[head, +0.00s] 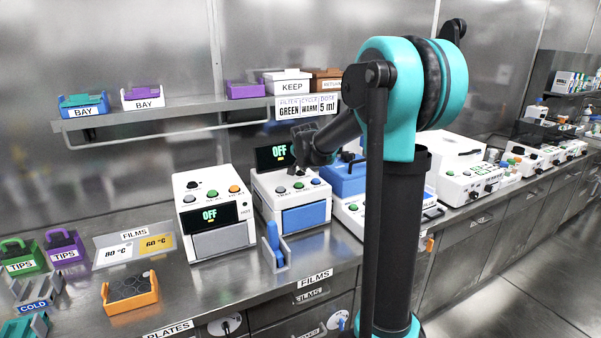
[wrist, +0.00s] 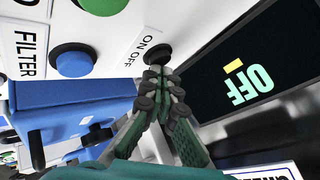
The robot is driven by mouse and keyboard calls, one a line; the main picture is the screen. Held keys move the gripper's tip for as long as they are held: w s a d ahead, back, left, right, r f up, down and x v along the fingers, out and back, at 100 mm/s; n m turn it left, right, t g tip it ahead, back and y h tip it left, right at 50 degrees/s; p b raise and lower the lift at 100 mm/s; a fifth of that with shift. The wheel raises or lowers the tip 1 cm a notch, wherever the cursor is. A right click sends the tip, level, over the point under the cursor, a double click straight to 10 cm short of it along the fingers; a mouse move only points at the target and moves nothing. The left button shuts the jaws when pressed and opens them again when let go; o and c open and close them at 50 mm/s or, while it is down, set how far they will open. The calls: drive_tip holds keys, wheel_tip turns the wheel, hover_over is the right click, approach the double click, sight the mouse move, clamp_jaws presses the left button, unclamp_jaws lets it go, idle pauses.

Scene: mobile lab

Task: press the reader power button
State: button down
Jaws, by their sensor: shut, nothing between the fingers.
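The reader (head: 262,190) is the white box with a blue front panel in the middle of the bench. Its raised dark screen (head: 270,155) reads OFF in green, and also shows in the wrist view (wrist: 250,85). The black power button (wrist: 157,54), labelled ON OFF, sits beside the screen; in the head view my gripper hides it. My gripper (wrist: 158,73) is shut and empty, its tips at the button's near edge. I cannot tell whether they touch it. My gripper also shows above the reader's top in the head view (head: 298,166).
A blue button (wrist: 74,60) labelled FILTER and a green button (wrist: 103,4) are close by. A white device (head: 212,215), its screen also reading OFF, stands to the left. A blue-lidded device (head: 346,181) stands close on the right. A shelf (head: 180,115) runs behind.

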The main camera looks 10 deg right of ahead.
drive_tip(key=shift+r, duration=0.4)
drive_tip(key=shift+r, duration=0.1)
wheel_tip(320, 180, up, 6)
drive_tip(key=shift+f, duration=0.1)
idle(0.5)
